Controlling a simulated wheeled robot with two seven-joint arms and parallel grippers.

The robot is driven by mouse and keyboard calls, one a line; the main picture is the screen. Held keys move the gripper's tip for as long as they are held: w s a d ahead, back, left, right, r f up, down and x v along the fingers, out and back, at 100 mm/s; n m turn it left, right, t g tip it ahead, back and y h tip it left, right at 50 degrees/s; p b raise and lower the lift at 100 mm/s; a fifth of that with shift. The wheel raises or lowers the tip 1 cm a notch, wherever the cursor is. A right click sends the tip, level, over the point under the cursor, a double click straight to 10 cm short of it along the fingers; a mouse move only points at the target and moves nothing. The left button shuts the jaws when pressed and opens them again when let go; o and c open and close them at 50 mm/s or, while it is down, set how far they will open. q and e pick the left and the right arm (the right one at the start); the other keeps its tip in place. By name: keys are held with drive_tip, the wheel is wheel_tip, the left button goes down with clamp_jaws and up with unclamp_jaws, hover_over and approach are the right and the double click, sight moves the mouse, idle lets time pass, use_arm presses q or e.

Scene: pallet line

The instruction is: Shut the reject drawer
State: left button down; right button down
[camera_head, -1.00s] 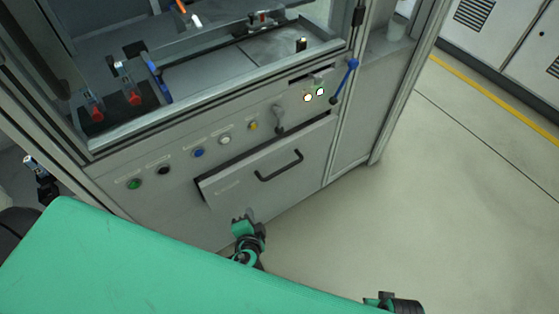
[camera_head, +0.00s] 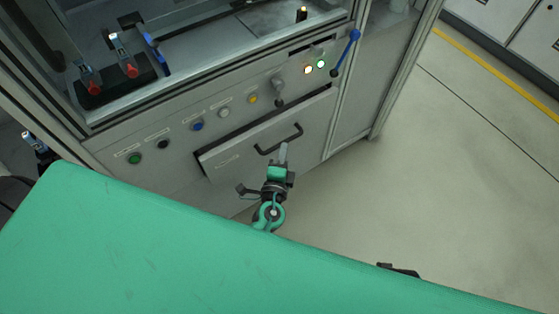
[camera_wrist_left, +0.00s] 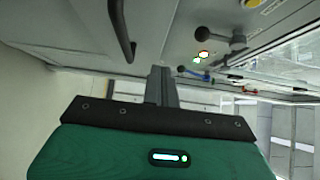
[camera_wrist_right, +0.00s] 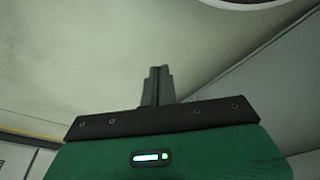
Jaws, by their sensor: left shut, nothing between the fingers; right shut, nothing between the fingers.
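The reject drawer is the grey front (camera_head: 235,160) low in the machine, with a black bar handle (camera_head: 278,140). A dark gap runs along its top edge, so it stands slightly out. My left gripper (camera_head: 283,152) is shut and empty, with its fingertips just below the handle in the head view. In the left wrist view, its closed fingers (camera_wrist_left: 161,84) point at the grey front, with the handle (camera_wrist_left: 122,30) to their left. I cannot tell whether they touch the front. My right gripper (camera_wrist_right: 157,84) is shut and empty, pointing over pale floor.
A blue lever (camera_head: 346,52) sits at the right post. Open floor (camera_head: 450,180) lies to the right.

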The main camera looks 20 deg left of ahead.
sight(280, 123)
use_arm(q)
drive_tip(key=w, duration=0.1)
drive_tip(key=w+a, duration=0.1)
drive_tip(key=w, duration=0.1)
drive_tip(key=w+a, duration=0.1)
drive_tip(key=w, duration=0.1)
drive_tip(key=shift+a+p, duration=0.2)
drive_tip(key=shift+p, duration=0.2)
drive_tip(key=shift+w+a, duration=0.5)
drive_tip(key=shift+a, duration=0.1)
use_arm(e)
drive_tip(key=shift+s+f, duration=0.15)
drive_tip(key=shift+f, duration=0.55)
drive_tip(key=shift+s+f, duration=0.1)
drive_tip(key=shift+f, duration=0.6)
use_arm(q)
drive_tip(key=shift+a, duration=0.1)
